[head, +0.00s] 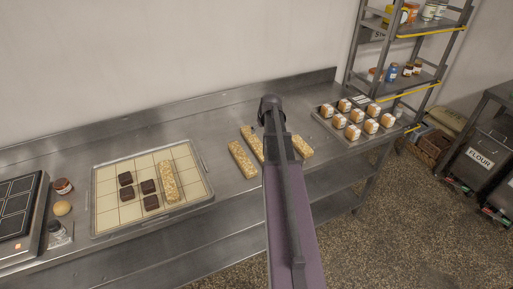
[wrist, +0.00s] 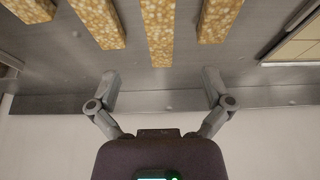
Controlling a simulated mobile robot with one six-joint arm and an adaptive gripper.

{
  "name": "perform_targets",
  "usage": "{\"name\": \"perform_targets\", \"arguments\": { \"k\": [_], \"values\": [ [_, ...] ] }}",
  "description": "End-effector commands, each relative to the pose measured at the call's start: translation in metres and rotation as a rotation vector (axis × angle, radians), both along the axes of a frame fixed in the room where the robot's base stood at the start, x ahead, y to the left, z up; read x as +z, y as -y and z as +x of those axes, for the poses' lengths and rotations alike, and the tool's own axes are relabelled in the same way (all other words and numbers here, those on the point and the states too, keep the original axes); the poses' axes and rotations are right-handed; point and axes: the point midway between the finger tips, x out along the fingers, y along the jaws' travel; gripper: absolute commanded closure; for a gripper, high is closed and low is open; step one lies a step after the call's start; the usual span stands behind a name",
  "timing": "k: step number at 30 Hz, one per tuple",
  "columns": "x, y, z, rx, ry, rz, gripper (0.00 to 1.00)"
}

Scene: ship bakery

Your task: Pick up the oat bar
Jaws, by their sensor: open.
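Several golden, grainy oat bars lie side by side on the steel counter. In the head view, one bar (head: 242,159) and a second (head: 252,142) show left of my arm, and another (head: 301,147) shows right of it. My arm hides part of the row. In the wrist view, bars (wrist: 159,30) (wrist: 97,22) (wrist: 217,18) (wrist: 30,10) run along the top. My gripper (wrist: 160,88) is open and empty, its fingers wide apart and apart from the bars. The middle bar lines up with the gap between them. I cannot make out the fingers in the head view.
A tray with a grid sheet (head: 104,222) at left holds dark squares (head: 147,187) and one more oat bar (head: 169,181). A tray (head: 345,137) of small packaged items (head: 352,132) stands at right. A wall (head: 150,60) and raised back edge (head: 200,108) bound the counter.

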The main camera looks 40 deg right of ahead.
Motion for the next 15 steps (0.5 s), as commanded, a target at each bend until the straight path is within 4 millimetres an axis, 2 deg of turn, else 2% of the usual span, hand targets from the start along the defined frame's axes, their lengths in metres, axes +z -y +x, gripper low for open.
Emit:
{"name": "perform_targets", "arguments": {
  "k": [8, 15],
  "values": [
    [-0.006, 0.000, 0.002, 0.000, -0.001, 0.000, 0.00],
    [-0.023, 0.002, 0.009, 0.001, -0.001, 0.001, 0.00]
  ]
}}
